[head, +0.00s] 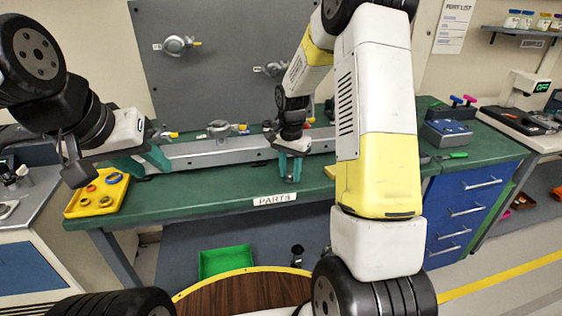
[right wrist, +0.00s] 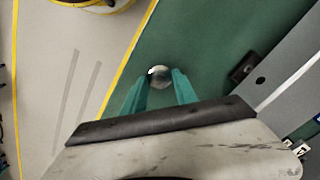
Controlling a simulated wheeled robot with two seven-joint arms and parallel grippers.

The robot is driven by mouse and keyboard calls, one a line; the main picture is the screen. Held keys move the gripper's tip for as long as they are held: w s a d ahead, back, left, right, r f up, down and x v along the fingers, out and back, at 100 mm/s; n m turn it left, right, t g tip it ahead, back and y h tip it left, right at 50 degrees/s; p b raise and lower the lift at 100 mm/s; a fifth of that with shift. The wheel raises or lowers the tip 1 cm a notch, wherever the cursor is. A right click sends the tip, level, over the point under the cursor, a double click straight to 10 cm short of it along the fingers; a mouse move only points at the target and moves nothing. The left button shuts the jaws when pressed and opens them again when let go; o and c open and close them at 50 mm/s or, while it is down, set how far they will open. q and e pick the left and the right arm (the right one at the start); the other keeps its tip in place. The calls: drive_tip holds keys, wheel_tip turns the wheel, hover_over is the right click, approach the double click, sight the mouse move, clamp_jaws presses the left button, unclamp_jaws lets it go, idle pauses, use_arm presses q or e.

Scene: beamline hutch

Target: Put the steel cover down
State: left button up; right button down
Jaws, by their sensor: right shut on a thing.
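The steel cover (right wrist: 160,76) shows in the right wrist view as a small round shiny thing between my fingertips; its outline is partly hidden. My right gripper (head: 289,168) is shut on it, low over the green bench (head: 225,190) in front of the grey rail. It also shows in the right wrist view (right wrist: 160,84). In the head view the fingers hide the cover, and I cannot tell whether it touches the bench. My left gripper (head: 116,172) is open and empty at the bench's left end, by a yellow tray (head: 73,210).
A long grey rail (head: 215,155) runs along the back of the bench, with valve-like fittings (head: 222,128) behind it. The yellow tray holds several coloured rings. A "PARTS" label (head: 274,199) marks the front edge. Bare green bench lies left of my right gripper.

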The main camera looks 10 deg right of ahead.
sight(290, 174)
drive_tip(key=shift+f, duration=0.2)
drive_tip(key=c, duration=1)
unclamp_jaws()
drive_tip(key=shift+o, duration=0.2)
drive_tip(key=shift+r, duration=0.1)
drive_tip(key=s+r+n+t, duration=0.15)
drive_tip(key=s+r, duration=0.25)
drive_tip(key=r, duration=1.3)
drive_tip(key=s+a+r+n+t+y, duration=0.1)
drive_tip(key=s+r+n+t, duration=0.1)
drive_tip(key=s, duration=0.8)
drive_tip(key=s+a+r+n+t+y, duration=0.1)
drive_tip(key=s+r+n, duration=0.3)
drive_tip(key=s, duration=0.6)
drive_tip(key=shift+s+r+n+t, duration=0.15)
drive_tip(key=shift+r+n+t, duration=0.25)
drive_tip(key=shift+n+t, duration=0.45)
drive_tip(key=shift+a, duration=0.1)
